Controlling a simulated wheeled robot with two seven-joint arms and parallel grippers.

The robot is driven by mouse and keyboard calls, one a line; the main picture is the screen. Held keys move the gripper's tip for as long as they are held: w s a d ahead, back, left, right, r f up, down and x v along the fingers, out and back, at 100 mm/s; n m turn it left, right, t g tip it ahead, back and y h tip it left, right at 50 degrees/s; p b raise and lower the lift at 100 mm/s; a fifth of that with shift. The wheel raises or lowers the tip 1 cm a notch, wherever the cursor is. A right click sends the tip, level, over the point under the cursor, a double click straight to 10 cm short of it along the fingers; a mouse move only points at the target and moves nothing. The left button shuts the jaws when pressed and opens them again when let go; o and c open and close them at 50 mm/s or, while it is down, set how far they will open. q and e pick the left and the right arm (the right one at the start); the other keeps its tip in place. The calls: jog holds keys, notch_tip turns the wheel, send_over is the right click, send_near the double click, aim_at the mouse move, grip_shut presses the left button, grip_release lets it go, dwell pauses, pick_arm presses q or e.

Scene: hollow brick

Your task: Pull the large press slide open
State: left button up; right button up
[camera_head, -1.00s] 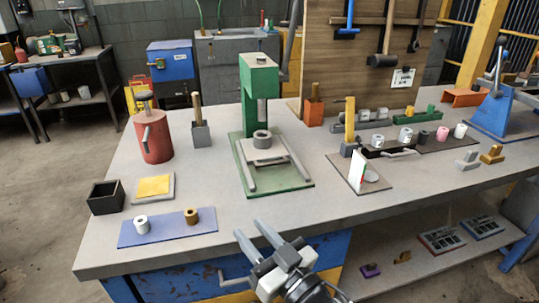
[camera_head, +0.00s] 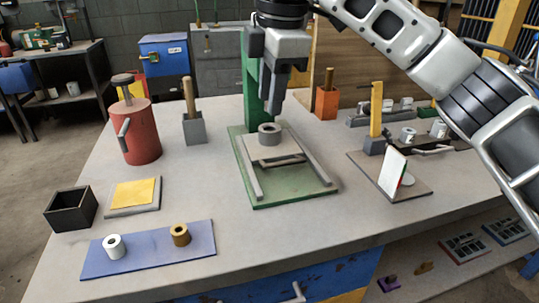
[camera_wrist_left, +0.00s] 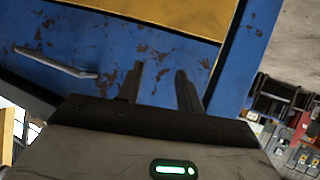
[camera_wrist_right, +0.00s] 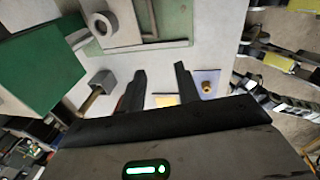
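The green press (camera_head: 300,187) stands mid-table in the head view, its column partly hidden by my right gripper. Its grey slide plate (camera_head: 262,150) lies between two rails and carries a grey hollow cylinder (camera_head: 269,133); a thin bar crosses the plate's front. The right wrist view shows the cylinder (camera_wrist_right: 102,25) and the green press head (camera_wrist_right: 40,70). My right gripper (camera_head: 270,108) points down above and just behind the cylinder, apart from the slide. Its fingers are spread and empty in its wrist view (camera_wrist_right: 162,90). My left gripper (camera_wrist_left: 160,80) is open and empty before a blue cabinet.
Left of the press are a red canister (camera_head: 139,135), a black box (camera_head: 70,208) and a blue mat (camera_head: 150,250) with two small cylinders. A small board with a white card (camera_head: 393,172) stands at right. The table in front of the press is clear.

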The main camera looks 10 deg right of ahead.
jog(key=d, duration=0.1)
jog(key=b, duration=0.3)
send_near(271, 164)
jog(key=shift+m+h, duration=0.4)
jog(key=f, duration=0.4)
jog(key=w+f, duration=0.1)
jog(key=f, duration=0.1)
jog(key=shift+a+f, duration=0.2)
jog(key=shift+f, duration=0.05)
jog(key=shift+w+f, duration=0.1)
jog(key=shift+f, duration=0.5)
pick_arm(q)
jog(key=shift+d+f, duration=0.15)
jog(key=shift+f, duration=0.8)
pick_arm(e)
grip_shut()
pick_arm(q)
jog(key=shift+r, duration=0.1)
jog(key=shift+p, duration=0.3)
pick_arm(e)
jog(key=shift+a, duration=0.15)
